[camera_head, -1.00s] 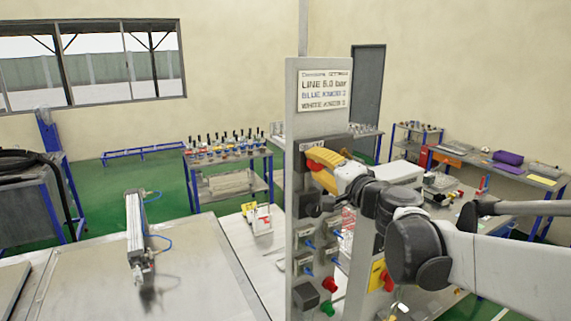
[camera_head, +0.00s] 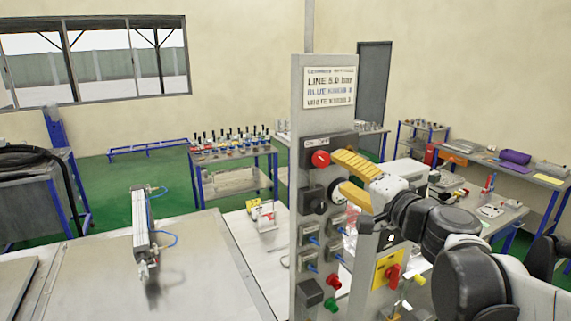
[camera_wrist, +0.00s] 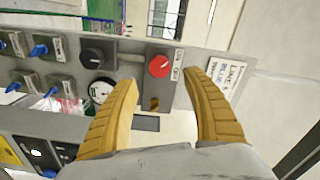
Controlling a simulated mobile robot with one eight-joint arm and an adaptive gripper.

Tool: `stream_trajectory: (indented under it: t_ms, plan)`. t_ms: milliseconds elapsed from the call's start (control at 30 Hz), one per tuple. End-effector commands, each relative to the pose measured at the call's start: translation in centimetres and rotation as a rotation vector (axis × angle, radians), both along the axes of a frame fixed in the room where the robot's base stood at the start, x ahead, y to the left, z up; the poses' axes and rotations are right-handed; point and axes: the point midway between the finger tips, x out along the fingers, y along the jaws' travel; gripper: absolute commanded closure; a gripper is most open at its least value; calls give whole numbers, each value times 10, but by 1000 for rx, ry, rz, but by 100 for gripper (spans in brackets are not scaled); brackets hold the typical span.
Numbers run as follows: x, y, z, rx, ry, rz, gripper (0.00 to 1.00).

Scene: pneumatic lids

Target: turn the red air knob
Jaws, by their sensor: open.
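The red air knob (camera_head: 320,158) is round and sits on a dark plate marked ON and OFF, high on the grey control panel (camera_head: 308,220). My gripper (camera_head: 341,172) has yellow fingers, spread apart and empty, just right of the knob in the head view. In the wrist view, the red knob (camera_wrist: 160,66) shows between and slightly beyond the two open fingertips (camera_wrist: 161,76), touching neither as far as I can see. A small pale mark shows on its face; I cannot tell surely which label it points to.
Below the knob are a black knob (camera_head: 313,199), a pressure gauge (camera_wrist: 101,91) and several blue knobs (camera_wrist: 40,50). A red knob on a yellow plate (camera_head: 381,268) stands lower right. A bench with a cylinder (camera_head: 142,222) is at left.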

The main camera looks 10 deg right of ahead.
Motion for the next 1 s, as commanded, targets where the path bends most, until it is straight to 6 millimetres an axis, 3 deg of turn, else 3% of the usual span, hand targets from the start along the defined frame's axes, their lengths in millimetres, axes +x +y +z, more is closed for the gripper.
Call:
stream_trajectory:
  t_ms: [200, 567, 667, 767, 867, 1000]
  plan:
    - [-28, -10, 0, 0, 0, -2, 42]
    - [-32, -10, 0, 0, 0, 1, 42]
    - [-34, -5, -11, -17, 10, 11, 42]
    - [-42, 12, -50, -83, 51, 49, 42]
    - [-58, 38, -116, -204, 122, 112, 42]
    - [-92, 68, -224, -420, 246, 206, 42]
